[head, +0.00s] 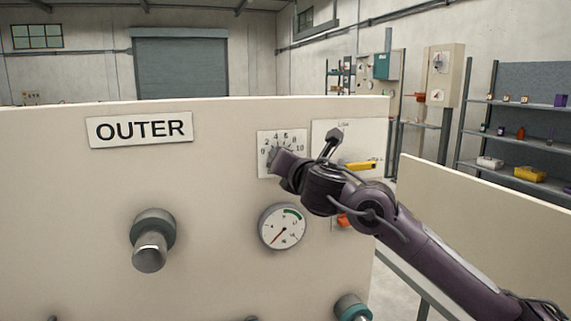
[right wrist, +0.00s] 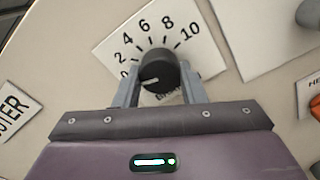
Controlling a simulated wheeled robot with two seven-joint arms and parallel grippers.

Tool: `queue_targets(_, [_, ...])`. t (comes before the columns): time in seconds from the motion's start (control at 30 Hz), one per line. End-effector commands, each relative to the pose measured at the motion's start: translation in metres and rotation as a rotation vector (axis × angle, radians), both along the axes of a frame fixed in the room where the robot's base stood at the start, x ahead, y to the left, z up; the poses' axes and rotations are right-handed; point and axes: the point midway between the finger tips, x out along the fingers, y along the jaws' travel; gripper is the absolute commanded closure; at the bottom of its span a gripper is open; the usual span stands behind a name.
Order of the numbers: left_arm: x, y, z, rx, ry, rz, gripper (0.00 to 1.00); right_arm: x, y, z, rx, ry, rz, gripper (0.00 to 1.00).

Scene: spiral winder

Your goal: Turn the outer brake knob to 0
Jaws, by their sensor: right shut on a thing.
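The outer brake knob (right wrist: 157,72) is round and black, on a white dial plate (right wrist: 108,52) marked 0 to 10. Its white pointer line points left, toward the 0 end of the scale. My right gripper (right wrist: 159,84) is shut on the knob, one finger on each side of it. In the head view my right gripper (head: 277,158) covers the knob, and the plate (head: 266,142) shows around it. The white OUTER sign (head: 139,129) is on the same panel at upper left. My left gripper is not in view.
A round gauge (head: 283,227) sits just below the dial on the cream panel (head: 60,220). A metal spindle (head: 150,245) sticks out at left. A yellow handle (head: 360,166) and an orange part (head: 344,220) are close to my right arm. Shelves stand behind at right.

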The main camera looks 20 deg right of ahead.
Motion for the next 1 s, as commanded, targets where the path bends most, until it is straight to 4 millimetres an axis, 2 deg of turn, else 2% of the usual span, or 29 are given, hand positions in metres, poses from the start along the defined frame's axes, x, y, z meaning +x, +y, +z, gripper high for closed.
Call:
queue_targets(0.03, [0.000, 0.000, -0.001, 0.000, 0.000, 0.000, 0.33, 0.001, 0.002, -0.007, -0.014, 0.011, 0.003, 0.86])
queue_targets(0.4, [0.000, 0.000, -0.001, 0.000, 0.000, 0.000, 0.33, 0.001, 0.002, -0.007, -0.020, 0.012, 0.004, 0.86])
queue_targets(0.43, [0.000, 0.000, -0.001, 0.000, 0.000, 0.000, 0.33, 0.001, 0.002, -0.007, -0.020, 0.012, 0.004, 0.62])
queue_targets(0.6, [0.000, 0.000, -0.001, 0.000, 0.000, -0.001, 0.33, 0.000, 0.002, -0.005, -0.016, 0.008, 0.003, 0.41])
queue_targets(0.87, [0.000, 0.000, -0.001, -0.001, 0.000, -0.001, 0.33, 0.000, 0.001, -0.003, -0.012, 0.004, 0.002, 0.41])
queue_targets(1.0, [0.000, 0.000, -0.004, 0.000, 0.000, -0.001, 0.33, -0.012, 0.000, -0.003, -0.012, 0.003, 0.003, 0.41])
